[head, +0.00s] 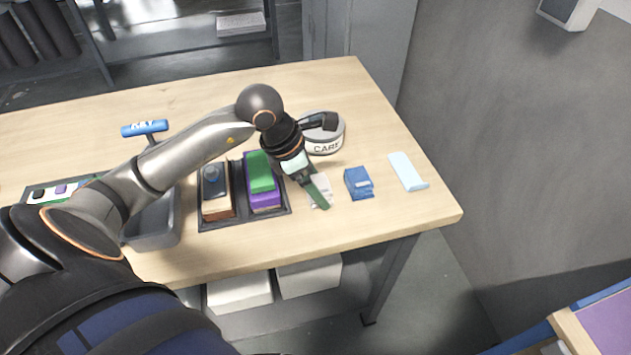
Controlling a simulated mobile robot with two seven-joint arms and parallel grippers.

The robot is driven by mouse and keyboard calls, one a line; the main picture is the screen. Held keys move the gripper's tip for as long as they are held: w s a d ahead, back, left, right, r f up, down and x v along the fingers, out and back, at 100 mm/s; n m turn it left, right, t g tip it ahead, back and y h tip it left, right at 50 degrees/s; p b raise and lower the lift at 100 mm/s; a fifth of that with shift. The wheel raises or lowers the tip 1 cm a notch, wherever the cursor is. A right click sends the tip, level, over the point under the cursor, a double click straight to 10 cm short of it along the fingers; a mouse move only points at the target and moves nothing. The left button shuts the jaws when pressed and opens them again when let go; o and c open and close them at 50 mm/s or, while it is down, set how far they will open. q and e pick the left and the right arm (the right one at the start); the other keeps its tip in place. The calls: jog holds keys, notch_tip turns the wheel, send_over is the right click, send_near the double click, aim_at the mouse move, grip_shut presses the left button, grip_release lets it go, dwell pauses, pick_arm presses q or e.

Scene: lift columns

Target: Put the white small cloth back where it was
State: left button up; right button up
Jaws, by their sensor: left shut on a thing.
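The white small cloth (325,182) is near the right part of the wooden table, just right of the dark tray. My left gripper (318,196) reaches down over it from the upper left and is shut on it. The fingers hide part of the cloth. I cannot tell whether the cloth touches the table. My right gripper is not in view.
A dark tray (243,217) holds stacked blocks left of the cloth. A blue packet (358,183) and a pale blue folded cloth (407,171) lie to the right. A round container marked CARE (326,147) stands behind. The table's front right corner is bare.

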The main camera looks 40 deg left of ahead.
pick_arm(q)
jog(key=shift+f, duration=0.2)
jog(key=o, duration=0.9)
jog(key=shift+r, duration=0.1)
jog(key=shift+r, duration=0.25)
jog(key=v, duration=1.1)
jog(key=shift+s+a+r, duration=0.1)
jog(key=shift+r, duration=0.25)
